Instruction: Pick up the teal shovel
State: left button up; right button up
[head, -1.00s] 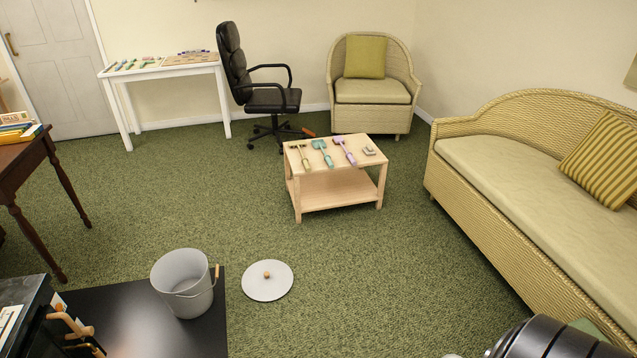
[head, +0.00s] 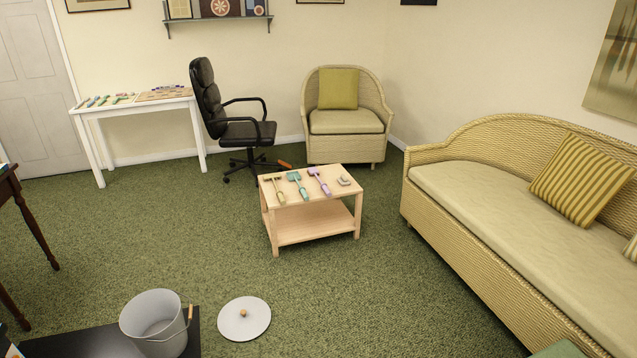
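The teal shovel (head: 298,184) lies on top of a low light-wood table (head: 312,232) in the middle of the room. It lies between an olive-yellow shovel (head: 275,190) on its left and a lilac shovel (head: 319,181) on its right. A small pale object (head: 343,180) sits on the same tabletop at the right end. The table is some distance ahead of me. Neither of my grippers shows in the head view.
A grey bucket (head: 154,325) on a black mat and a round grey lid (head: 244,319) lie on the near floor. A wicker sofa (head: 500,230) runs along the right. A black office chair (head: 245,132) and a wicker armchair (head: 345,121) stand behind the table. Green carpet before the table is clear.

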aim_at(299, 185)
jog(key=i+l+z, duration=0.2)
jog(key=i, duration=0.15)
jog(key=i+z, duration=0.25)
jog(key=i+l, duration=0.15)
jog(key=i, duration=0.8)
jog(key=i+l, duration=0.1)
jog(key=i, duration=0.85)
